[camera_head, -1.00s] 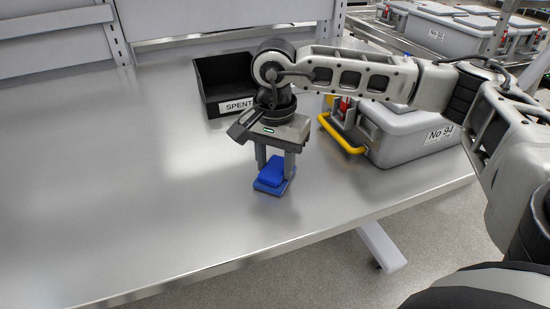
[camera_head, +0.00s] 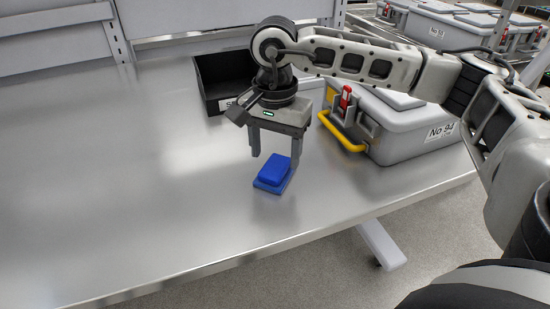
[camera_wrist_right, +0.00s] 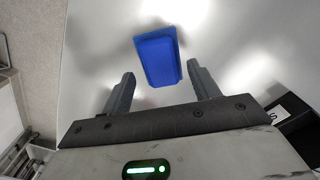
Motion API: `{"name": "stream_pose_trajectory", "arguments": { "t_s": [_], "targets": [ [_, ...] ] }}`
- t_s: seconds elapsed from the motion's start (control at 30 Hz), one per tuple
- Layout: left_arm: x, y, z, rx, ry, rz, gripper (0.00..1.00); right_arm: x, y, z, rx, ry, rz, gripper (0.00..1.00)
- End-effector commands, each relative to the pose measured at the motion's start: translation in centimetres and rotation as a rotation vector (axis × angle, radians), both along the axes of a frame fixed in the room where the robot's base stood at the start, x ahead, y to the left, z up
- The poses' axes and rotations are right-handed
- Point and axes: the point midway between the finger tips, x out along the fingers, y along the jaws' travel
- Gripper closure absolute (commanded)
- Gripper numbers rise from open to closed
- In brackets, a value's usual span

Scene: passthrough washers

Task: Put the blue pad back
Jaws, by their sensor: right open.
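The blue pad (camera_head: 272,174) lies flat on the metal table, a raised blue block on a flat blue base. My right gripper (camera_head: 275,156) is above and slightly behind it, open and empty, its fingers clear of the pad. In the right wrist view the pad (camera_wrist_right: 158,57) sits beyond the two open fingertips (camera_wrist_right: 160,75), roughly centred between them. My left gripper is not in view.
A black bin (camera_head: 212,92) with a partly hidden label stands behind my gripper. A grey lidded case marked No 94 (camera_head: 410,138), with a yellow handle (camera_head: 342,135) and a red latch (camera_head: 346,97), stands to the right. The table's (camera_head: 120,180) left side is clear.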

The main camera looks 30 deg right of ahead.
Motion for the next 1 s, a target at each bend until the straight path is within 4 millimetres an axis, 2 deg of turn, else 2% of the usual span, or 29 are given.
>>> {"name": "stream_pose_trajectory", "arguments": {
  "t_s": [0.2,0.4,0.6,1.0],
  "targets": [
    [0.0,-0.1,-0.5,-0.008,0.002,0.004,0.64,0.1,0.1,5.0,0.001,-0.005,0.003,0.39],
    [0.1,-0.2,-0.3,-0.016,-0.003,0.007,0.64,0.1,0.1,8.2,0.000,-0.002,0.003,0.39],
    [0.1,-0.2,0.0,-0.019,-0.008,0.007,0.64,0.0,0.0,9.5,0.000,0.000,0.002,0.39],
    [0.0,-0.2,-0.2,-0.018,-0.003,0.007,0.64,0.0,0.0,9.5,0.000,0.000,0.002,0.39]
  ]
}}
